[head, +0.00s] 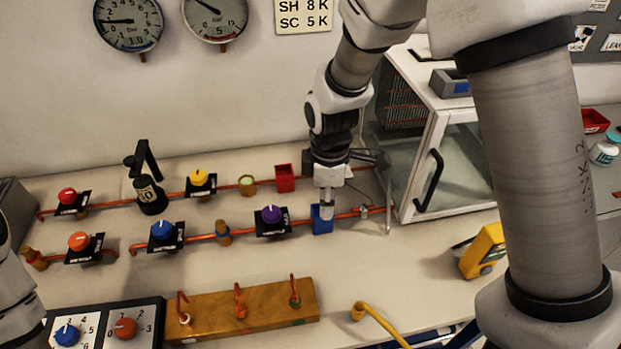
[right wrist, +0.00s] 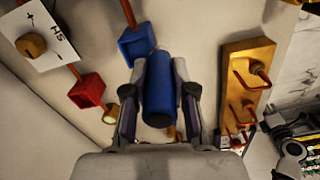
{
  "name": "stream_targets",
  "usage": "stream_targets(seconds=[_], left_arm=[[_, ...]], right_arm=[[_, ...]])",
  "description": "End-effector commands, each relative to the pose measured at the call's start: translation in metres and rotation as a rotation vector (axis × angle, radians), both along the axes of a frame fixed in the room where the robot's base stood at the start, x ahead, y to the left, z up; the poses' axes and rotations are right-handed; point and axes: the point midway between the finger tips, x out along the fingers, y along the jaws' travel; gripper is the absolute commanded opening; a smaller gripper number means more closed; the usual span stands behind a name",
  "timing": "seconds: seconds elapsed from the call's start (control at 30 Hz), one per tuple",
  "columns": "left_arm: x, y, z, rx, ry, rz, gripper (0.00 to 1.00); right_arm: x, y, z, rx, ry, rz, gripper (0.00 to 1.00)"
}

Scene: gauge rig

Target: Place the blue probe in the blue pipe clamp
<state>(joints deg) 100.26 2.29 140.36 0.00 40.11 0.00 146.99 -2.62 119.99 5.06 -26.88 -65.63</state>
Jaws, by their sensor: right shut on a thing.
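The blue pipe clamp (head: 322,219) is an open square box on the lower copper pipe, right of the purple knob. It also shows in the right wrist view (right wrist: 135,45). My right gripper (head: 329,181) is directly above it, pointing down. In the right wrist view the gripper (right wrist: 160,100) is shut on the blue probe (right wrist: 158,90), a blue cylinder between both fingers. The probe's far end overlaps the clamp's edge in that view; I cannot tell whether it is inside. My left gripper is out of view; only part of that arm shows at the left edge.
A red clamp (head: 285,178) sits on the upper pipe. The purple knob valve (head: 271,215) is left of the blue clamp. A white glass-door cabinet (head: 440,165) stands close on the right. A wooden block with hooks (head: 250,312) lies in front, and a yellow meter (head: 483,250) is at right.

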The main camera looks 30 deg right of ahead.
Motion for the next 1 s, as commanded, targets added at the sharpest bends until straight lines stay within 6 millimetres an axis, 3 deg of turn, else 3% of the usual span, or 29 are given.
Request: stream_targets(seconds=[0.1, 0.2, 0.43, 0.77, 0.8, 0.83, 1.0], left_arm=[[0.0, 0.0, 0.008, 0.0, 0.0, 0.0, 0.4], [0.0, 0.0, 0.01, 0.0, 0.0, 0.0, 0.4], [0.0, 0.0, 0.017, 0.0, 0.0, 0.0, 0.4], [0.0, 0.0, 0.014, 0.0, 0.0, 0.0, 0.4], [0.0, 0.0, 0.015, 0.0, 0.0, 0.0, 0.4], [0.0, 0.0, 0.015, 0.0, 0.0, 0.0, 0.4], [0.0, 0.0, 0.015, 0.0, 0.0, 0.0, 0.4]], right_arm=[[0.026, -0.004, 0.0, 0.001, 0.0, -0.001, 0.0], [0.034, -0.005, -0.005, 0.0, 0.002, 0.0, 0.0], [0.034, -0.006, -0.037, -0.001, 0.003, -0.001, 0.0], [0.034, -0.005, -0.043, 0.0, 0.001, -0.001, 0.0], [0.034, -0.005, -0.042, 0.0, 0.001, -0.001, 0.4], [0.034, -0.005, -0.042, 0.0, 0.001, -0.001, 0.5], [0.034, -0.005, -0.042, 0.0, 0.001, 0.0, 0.51]])
